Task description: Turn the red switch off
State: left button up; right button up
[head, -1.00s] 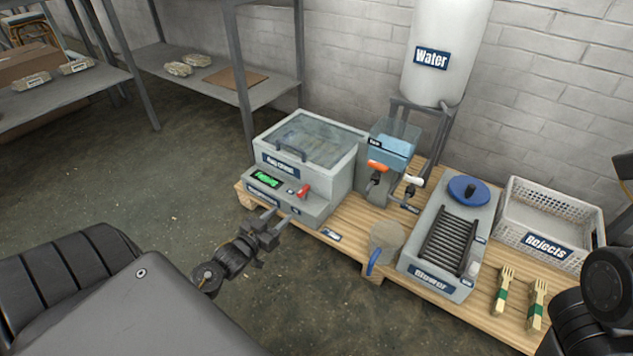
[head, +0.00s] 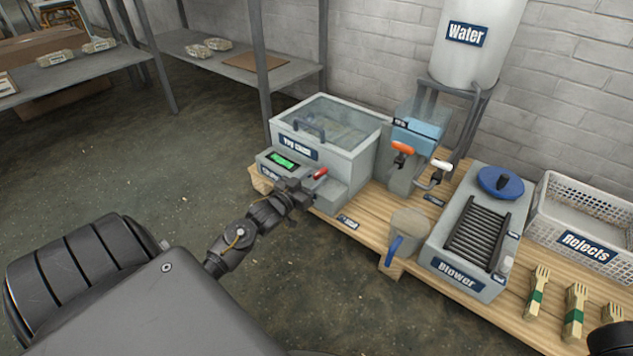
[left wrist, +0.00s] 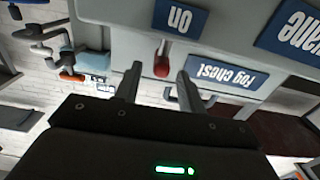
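The red switch (head: 320,173) is a small lever on the front ledge of the grey fog chest (head: 331,145). In the left wrist view the red switch (left wrist: 162,66) hangs upside down in the picture, close to an "on" label (left wrist: 180,18). My left gripper (head: 306,186) is at the front of the chest, just beside the switch. Its two fingers (left wrist: 159,80) are apart, with the switch's red end in the gap at or just beyond the tips. I cannot tell whether either finger touches it.
A green-lit display (head: 283,161) is left of the switch. A clear mug (head: 408,226), a dispenser with orange and white taps (head: 403,148), the blower (head: 476,235) and the rejects basket (head: 585,245) stand to the right. Open floor lies in front.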

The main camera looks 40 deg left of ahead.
pick_arm(q)
jog(key=shift+w+f+b, duration=0.1)
jog(key=shift+w+b, duration=0.25)
jog(key=shift+w, duration=0.75)
grip_shut()
